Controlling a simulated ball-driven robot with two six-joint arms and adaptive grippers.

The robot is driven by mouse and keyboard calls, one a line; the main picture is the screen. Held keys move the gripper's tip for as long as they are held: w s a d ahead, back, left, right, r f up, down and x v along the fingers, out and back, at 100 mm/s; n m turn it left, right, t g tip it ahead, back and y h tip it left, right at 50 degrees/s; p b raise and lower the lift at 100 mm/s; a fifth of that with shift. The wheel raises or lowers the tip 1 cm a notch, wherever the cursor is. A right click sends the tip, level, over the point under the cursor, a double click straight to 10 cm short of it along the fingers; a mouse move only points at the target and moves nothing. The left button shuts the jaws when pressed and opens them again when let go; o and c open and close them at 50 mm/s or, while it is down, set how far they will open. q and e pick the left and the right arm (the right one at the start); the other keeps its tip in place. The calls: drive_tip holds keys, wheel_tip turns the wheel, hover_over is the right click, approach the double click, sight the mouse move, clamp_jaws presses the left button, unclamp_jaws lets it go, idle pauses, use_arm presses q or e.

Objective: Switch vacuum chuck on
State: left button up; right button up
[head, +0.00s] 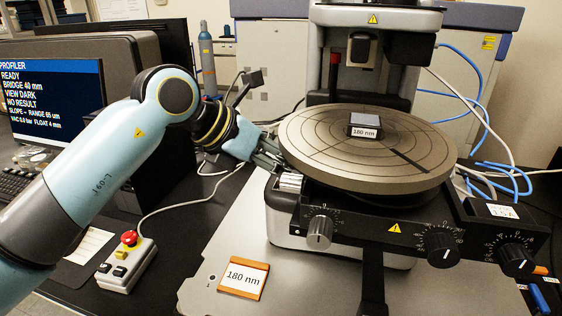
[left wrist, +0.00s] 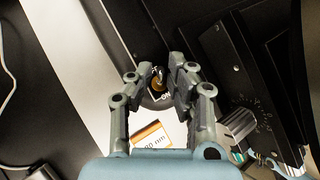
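My left gripper (head: 270,158) is at the left edge of the stage, below the chuck's rim. In the left wrist view, my left gripper (left wrist: 163,72) has its fingers apart. A small metal toggle with a brass-coloured collar (left wrist: 157,80) shows between the fingertips, beside a partly hidden white label. I cannot tell whether a finger touches the toggle. The head view hides the toggle. My right gripper is not in view.
The monitor (head: 55,98) reads VAC 0.0 bar. Knobs (head: 319,231) line the stage's front panel. A control box with a red button (head: 127,262) stands at the left. Blue hoses (head: 505,175) run at the right.

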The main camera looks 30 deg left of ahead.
use_arm(q)
drive_tip(key=shift+w+d+f, duration=0.15)
drive_tip(key=shift+w+f, duration=0.05)
drive_tip(key=shift+f, duration=0.1)
drive_tip(key=shift+c, duration=0.4)
clamp_jaws()
